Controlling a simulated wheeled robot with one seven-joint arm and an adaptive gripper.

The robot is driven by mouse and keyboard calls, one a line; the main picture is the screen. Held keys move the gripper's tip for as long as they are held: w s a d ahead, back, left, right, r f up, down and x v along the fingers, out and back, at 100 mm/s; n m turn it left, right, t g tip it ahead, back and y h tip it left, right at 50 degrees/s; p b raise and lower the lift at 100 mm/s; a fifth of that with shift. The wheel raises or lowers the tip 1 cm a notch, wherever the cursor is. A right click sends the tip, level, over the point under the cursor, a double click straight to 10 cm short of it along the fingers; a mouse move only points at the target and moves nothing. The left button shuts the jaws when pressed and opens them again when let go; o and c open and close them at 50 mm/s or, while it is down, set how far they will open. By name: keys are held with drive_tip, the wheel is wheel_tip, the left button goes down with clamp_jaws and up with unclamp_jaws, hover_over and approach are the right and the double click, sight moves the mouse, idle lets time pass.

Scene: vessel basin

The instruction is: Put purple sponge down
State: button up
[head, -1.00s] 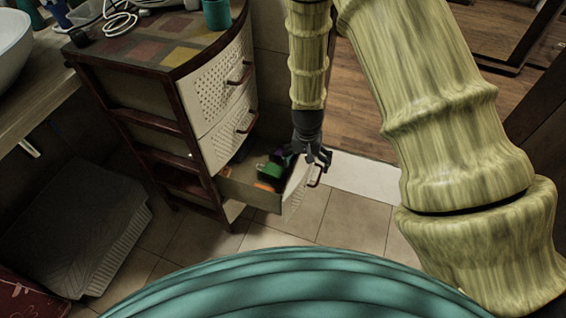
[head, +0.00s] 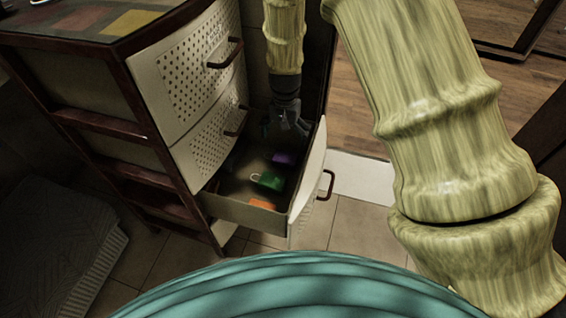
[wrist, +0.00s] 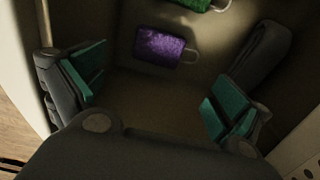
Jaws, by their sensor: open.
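The purple sponge (head: 284,158) lies on the floor of the open drawer (head: 240,212), near its back end in the head view. In the wrist view the purple sponge (wrist: 160,47) lies flat, with a pale loop at its right end. My gripper (head: 290,128) is over the far part of the drawer. In the wrist view its two teal-padded fingers (wrist: 155,92) are wide apart with nothing between them. The sponge is beyond the fingertips, apart from both.
A green sponge (head: 268,180) with a loop and an orange item (head: 262,203) lie in the same drawer. The drawer front (head: 307,185) with its handle stands close beside my gripper. The cabinet's closed upper drawers (head: 195,75) rise to the left.

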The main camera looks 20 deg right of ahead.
sight(285, 157)
drive_tip(key=shift+w+a+f+b, duration=0.1)
drive_tip(key=shift+f+b, duration=0.4)
drive_tip(key=shift+f, duration=1.05)
drive_tip(key=shift+a+f+b, duration=0.1)
drive_tip(key=shift+f+b, duration=0.35)
drive_tip(key=shift+f, duration=1.05)
drive_tip(key=shift+s+d+f+b, duration=0.15)
drive_tip(key=shift+f+b, duration=0.5)
drive_tip(key=shift+f, duration=0.65)
drive_tip(key=shift+s+d+f+b, duration=0.15)
drive_tip(key=shift+f+b, duration=0.45)
drive_tip(key=shift+f, duration=0.7)
drive_tip(key=shift+r, duration=0.1)
drive_tip(key=c, duration=0.7)
drive_tip(key=shift+s, duration=0.1)
drive_tip(key=shift+c, duration=0.4)
